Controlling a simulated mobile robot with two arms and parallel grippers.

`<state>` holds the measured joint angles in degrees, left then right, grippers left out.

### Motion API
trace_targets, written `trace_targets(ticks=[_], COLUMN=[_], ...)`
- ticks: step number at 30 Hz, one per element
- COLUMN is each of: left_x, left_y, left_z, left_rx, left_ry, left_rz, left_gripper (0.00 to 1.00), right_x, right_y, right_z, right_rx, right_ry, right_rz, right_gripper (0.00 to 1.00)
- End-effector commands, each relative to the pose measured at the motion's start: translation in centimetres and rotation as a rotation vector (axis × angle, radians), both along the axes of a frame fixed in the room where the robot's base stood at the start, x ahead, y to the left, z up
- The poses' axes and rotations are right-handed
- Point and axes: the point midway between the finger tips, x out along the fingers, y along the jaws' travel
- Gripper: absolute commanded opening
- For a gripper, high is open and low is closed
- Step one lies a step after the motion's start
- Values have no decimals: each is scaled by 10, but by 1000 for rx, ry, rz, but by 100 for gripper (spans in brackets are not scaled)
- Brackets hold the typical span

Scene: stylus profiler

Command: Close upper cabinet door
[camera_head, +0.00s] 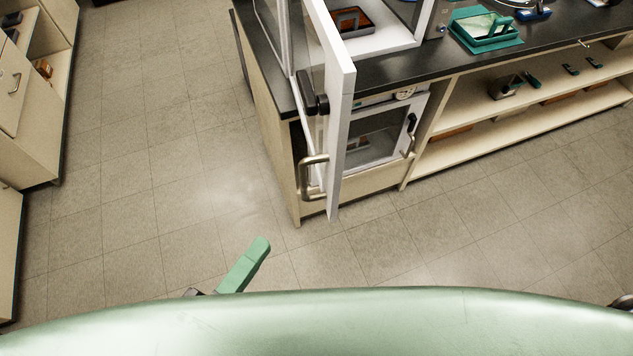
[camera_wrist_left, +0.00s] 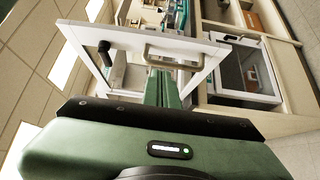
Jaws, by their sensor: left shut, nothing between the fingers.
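The upper cabinet door (camera_head: 342,120) has a white frame and glass and stands open, swung out from the bench toward me, in the head view. Its metal bar handle (camera_head: 312,176) is near its lower end, with a black knob (camera_head: 316,104) above. In the wrist view the door (camera_wrist_left: 125,38) crosses in front of my left gripper, with its handle (camera_wrist_left: 176,54) just beyond the fingers. My left gripper (camera_head: 262,245) is green, shut and empty, in front of and below the door in the head view. The wrist view shows its closed fingers (camera_wrist_left: 163,80); contact with the handle cannot be told.
A lower glass-fronted cabinet (camera_head: 375,140) sits under the black bench top (camera_head: 470,50). Teal and brown trays stand on the bench, and open shelves (camera_head: 450,152) are at right. Wooden cabinets (camera_head: 38,95) stand at left. The tiled floor (camera_head: 150,170) between is clear.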

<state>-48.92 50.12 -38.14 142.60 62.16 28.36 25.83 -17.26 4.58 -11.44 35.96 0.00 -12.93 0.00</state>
Motion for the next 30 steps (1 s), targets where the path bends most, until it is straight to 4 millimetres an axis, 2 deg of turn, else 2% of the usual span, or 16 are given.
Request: trace_targets(ticks=[5,9,12,20,28,30], left_x=[8,24,29,43,64,76], left_y=[-2,-14,-18,-26,-41,-49], left_z=[5,8,1,3,6,12], left_rx=[-17,-21,-22,-19,-17,-15], left_ry=[8,5,11,7,8,5], left_rz=[14,14,16,15,14,13], left_gripper=[0,0,0,0,0,0], right_x=[-1,-2,-2,-2,-2,-1], right_y=[0,0,0,0,0,0], right_z=[4,11,-1,-11,2,20], right_rx=[0,0,0,0,0,1], right_ry=[-1,0,0,1,1,0], right_rz=[1,0,0,0,0,0], right_gripper=[36,36,36,36,36,36])
